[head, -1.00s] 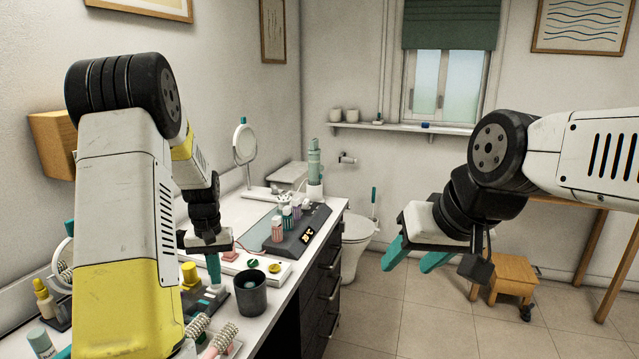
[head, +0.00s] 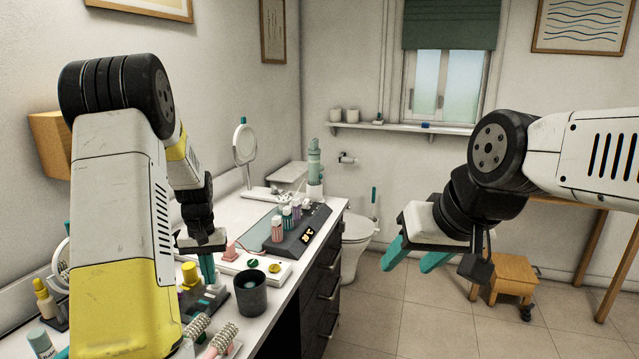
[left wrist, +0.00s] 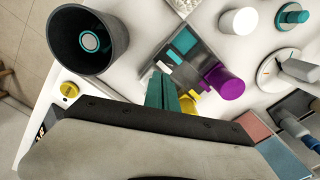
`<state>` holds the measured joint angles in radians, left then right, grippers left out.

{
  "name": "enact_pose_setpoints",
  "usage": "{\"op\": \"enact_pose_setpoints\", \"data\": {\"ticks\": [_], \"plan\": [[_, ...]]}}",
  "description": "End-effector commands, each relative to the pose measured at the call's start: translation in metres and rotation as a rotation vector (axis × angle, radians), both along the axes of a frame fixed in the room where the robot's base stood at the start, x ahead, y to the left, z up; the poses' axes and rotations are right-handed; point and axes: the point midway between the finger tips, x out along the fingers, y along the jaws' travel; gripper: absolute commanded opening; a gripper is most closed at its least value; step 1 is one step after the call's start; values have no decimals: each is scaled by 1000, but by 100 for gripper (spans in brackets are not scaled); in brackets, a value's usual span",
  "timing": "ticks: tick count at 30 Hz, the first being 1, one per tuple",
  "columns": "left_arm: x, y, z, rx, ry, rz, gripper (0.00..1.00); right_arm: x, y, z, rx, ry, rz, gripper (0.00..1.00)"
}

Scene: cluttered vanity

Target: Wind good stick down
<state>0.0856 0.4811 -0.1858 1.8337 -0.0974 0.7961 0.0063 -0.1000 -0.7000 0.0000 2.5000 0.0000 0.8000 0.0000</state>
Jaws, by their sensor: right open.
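My left gripper (head: 207,268) points down over the vanity top. Its teal fingers are close together, beside a yellow-capped item (head: 190,273) and behind a dark cup (head: 251,296). In the left wrist view the fingers (left wrist: 162,90) are at the edge of a dark organiser (left wrist: 180,55) with teal and grey pieces. The yellow piece (left wrist: 187,104) and a purple cylinder (left wrist: 224,82) are just to their right. Which item is the good stick is unclear, and I cannot tell if the fingers hold anything. My right gripper (head: 408,261) is open and empty, over the floor.
A dark device with a lit display (head: 308,236) carries several small bottles. A white tray (head: 285,272) with green and yellow round pieces lies before it. Spiky rollers (head: 197,326) lie at the front edge. A round mirror (head: 244,144) stands at the back.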

Motion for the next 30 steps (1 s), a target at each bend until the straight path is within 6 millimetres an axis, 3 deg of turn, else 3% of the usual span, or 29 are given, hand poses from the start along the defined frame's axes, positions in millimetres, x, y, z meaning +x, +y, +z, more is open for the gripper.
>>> {"op": "enact_pose_setpoints", "data": {"ticks": [23,30], "plan": [[-7,4,0,0,0,0,0,0,0,0,0,0,0,50],[-7,4,21,0,-2,-1,0,0,0,0,0,0,0,50]]}}
